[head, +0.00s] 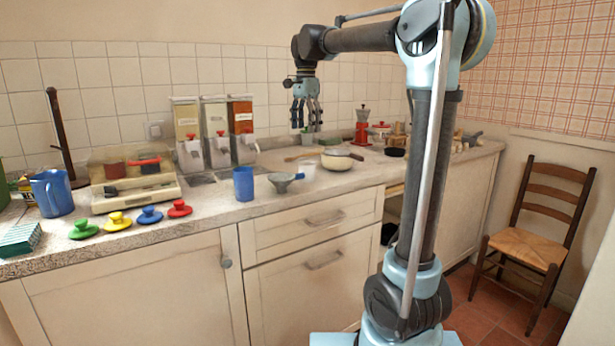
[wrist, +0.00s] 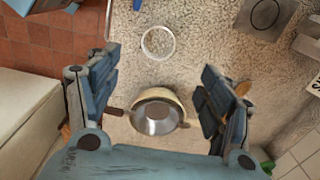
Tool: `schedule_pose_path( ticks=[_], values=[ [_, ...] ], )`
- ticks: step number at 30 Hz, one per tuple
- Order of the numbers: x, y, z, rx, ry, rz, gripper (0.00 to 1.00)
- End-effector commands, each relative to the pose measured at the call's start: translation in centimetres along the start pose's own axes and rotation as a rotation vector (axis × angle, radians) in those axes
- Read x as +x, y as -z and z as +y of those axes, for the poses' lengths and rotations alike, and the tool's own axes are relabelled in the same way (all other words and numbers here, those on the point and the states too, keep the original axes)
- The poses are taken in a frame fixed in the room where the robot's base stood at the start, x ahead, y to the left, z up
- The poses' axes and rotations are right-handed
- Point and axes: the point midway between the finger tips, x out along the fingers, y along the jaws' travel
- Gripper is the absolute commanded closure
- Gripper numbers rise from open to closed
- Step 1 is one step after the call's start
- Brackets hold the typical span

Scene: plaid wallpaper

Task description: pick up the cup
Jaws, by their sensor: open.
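A blue cup (head: 243,184) stands upright near the counter's front edge, left of the middle in the head view. A small clear cup (head: 307,171) stands further right, beside the cream pan; in the wrist view its round rim (wrist: 158,43) shows from above. I cannot tell which one is meant. My gripper (head: 306,120) points down, open and empty, well above the counter. In the wrist view its fingers (wrist: 160,90) are spread on both sides of the pan, which lies below, and the clear cup shows just above the pan.
The cream pan (head: 337,163) has a dark handle. Dispensers (head: 215,132), a kitchen scale (head: 135,178), coloured knobs (head: 150,214) and a blue jug (head: 52,193) stand left. A red grinder (head: 362,130) stands at the back right.

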Motion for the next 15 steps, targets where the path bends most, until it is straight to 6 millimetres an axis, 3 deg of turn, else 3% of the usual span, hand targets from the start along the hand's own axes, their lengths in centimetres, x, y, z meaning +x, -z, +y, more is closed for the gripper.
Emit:
schedule_pose_path(
  ticks=[15],
  values=[
    [9.0,0.0,0.1,-0.002,0.000,0.000,0.27]
  ],
)
